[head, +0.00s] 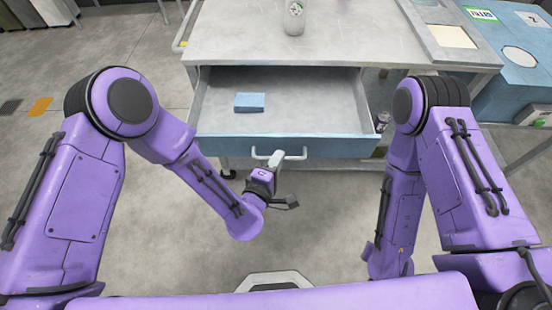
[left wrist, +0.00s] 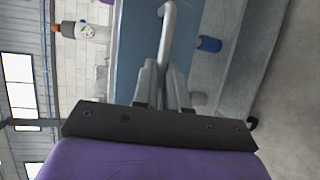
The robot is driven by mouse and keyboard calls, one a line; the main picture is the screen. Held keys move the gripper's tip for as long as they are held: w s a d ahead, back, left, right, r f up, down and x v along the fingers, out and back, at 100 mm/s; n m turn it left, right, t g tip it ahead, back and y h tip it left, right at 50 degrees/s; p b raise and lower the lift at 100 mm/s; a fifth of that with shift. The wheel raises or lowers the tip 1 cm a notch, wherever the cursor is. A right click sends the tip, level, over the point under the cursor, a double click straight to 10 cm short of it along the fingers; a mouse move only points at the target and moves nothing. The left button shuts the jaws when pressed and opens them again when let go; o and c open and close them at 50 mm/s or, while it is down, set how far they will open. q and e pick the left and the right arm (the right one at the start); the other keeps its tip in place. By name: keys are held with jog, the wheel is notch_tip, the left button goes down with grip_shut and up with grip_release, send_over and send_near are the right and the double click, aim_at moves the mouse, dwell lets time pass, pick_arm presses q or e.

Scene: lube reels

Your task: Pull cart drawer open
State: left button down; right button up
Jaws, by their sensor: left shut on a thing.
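The cart (head: 310,38) stands ahead of me, and its blue-fronted drawer (head: 330,148) is pulled out toward me. A pale bar handle (head: 296,154) is on the drawer front. My left gripper (head: 275,160) is at the left part of this handle, shut on it. In the left wrist view the fingers (left wrist: 163,85) close around the handle (left wrist: 167,30). My right arm shows at the right in the head view, but its gripper is not visible.
A clear bottle (head: 294,18) stands on the cart top. A small can (head: 382,121) is beside the drawer's right side, below the top. A blue cabinet (head: 510,65) stands at the right. An orange floor mark (head: 40,106) lies at left. The floor before the drawer is bare.

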pick_arm(q)
jog(key=c, duration=1.2)
grip_release()
jog(key=b+v, duration=0.2)
jog(key=v, duration=0.8)
jog(key=shift+s+b, duration=0.25)
jog(key=shift+b, duration=0.05)
